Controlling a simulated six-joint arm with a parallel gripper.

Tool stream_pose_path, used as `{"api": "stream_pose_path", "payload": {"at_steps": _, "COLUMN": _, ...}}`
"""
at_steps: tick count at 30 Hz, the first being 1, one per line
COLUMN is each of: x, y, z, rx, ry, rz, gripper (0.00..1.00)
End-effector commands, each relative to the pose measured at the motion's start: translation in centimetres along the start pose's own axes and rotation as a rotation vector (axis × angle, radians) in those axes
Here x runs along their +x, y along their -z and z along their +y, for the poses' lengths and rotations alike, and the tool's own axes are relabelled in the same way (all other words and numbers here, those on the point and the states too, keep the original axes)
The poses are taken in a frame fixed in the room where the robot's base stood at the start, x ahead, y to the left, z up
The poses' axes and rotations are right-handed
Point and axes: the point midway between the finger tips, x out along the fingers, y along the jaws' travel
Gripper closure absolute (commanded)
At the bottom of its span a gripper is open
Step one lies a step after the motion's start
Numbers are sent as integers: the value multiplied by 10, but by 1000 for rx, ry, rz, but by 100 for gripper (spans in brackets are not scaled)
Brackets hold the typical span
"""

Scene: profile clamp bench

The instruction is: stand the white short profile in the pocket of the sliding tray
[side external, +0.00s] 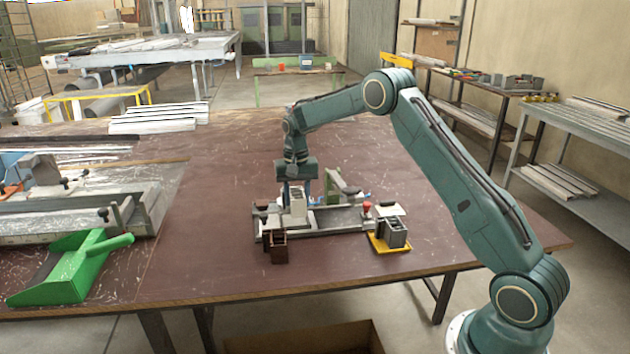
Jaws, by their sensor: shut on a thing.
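My gripper (297,184) points down over the clamp fixture in the middle of the table. It is shut on the white short profile (298,205), which is upright between the fingers. The profile's lower end is at the left part of the fixture, where the sliding tray (290,229) seems to be. The pocket is hidden from this side, and I cannot tell whether the profile's foot is inside it or just above it.
A brown profile (278,247) stands in front of the fixture. A yellow holder (389,244) with a grey profile (393,232) is at the right. A green clamp part (333,183) rises behind. A green dustpan (75,270) lies left. The table between is clear.

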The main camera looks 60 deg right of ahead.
Motion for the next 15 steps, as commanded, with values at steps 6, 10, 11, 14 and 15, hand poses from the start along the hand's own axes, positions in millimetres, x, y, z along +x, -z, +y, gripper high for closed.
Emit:
{"api": "stream_pose_path", "payload": {"at_steps": 6, "x": 15, "y": 0, "z": 0, "rx": 0, "ry": 0, "rz": 0, "gripper": 85}}
{"api": "stream_pose_path", "payload": {"at_steps": 10, "x": 22, "y": 0, "z": 0, "rx": 0, "ry": 0, "rz": 1, "gripper": 85}}
{"api": "stream_pose_path", "payload": {"at_steps": 11, "x": 23, "y": 0, "z": 0, "rx": 0, "ry": 0, "rz": 1, "gripper": 85}}
{"api": "stream_pose_path", "payload": {"at_steps": 14, "x": 26, "y": 0, "z": 0, "rx": 0, "ry": 0, "rz": 1, "gripper": 85}}
{"api": "stream_pose_path", "payload": {"at_steps": 15, "x": 27, "y": 0, "z": 0, "rx": 0, "ry": 0, "rz": 1, "gripper": 85}}
